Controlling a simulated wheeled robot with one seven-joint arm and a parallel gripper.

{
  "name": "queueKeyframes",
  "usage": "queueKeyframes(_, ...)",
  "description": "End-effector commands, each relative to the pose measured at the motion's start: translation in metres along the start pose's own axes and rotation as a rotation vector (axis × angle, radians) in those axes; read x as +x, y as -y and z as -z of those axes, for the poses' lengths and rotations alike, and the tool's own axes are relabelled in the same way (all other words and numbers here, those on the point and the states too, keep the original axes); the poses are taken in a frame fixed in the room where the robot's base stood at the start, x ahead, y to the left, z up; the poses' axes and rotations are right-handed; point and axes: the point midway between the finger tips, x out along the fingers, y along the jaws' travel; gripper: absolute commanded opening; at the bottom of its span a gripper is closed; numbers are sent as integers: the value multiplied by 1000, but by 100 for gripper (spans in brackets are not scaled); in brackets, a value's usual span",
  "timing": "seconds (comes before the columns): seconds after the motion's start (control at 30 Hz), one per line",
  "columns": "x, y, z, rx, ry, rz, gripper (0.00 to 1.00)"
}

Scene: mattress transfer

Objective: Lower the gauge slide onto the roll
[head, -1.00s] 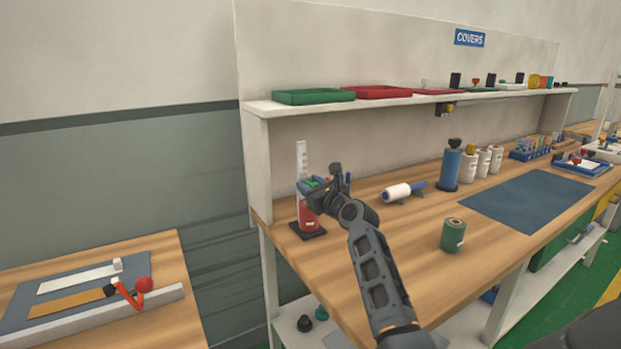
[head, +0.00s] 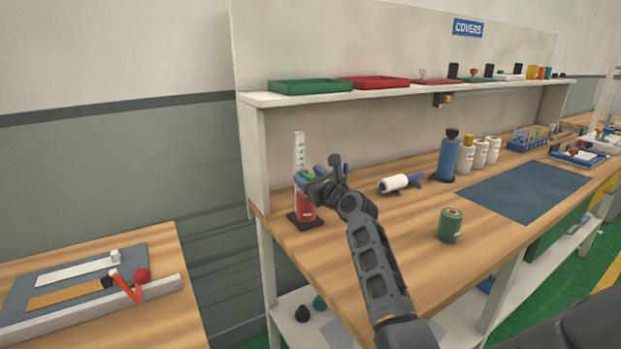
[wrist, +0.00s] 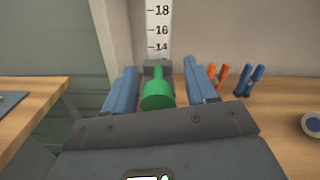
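The gauge stands at the left end of the bench, with a white upright scale (head: 298,150) on a dark base (head: 293,217). The red roll (head: 306,212) stands on that base. The scale also shows in the wrist view (wrist: 158,25), with marks 14 to 18 visible. The slide's green knob (wrist: 157,95) points toward me, with a dark block behind it against the scale. My gripper (wrist: 158,88) is open, its blue fingers on either side of the knob with gaps visible. In the head view my gripper (head: 306,178) is above the roll.
Orange-handled (wrist: 217,77) and blue-handled tools (wrist: 250,80) stand behind my right finger. A shelf (head: 400,93) with trays runs above the bench.

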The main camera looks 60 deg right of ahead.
Motion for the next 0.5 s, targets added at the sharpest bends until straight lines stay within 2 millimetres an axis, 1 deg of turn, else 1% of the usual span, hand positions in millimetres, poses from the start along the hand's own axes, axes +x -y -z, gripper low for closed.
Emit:
queueKeyframes(0.17, -4, -1, 0, 1, 0, -2, 57)
queueKeyframes(0.27, -16, -1, 1, 1, 0, -1, 57)
queueKeyframes(0.5, -56, -1, 1, -1, -1, -1, 57)
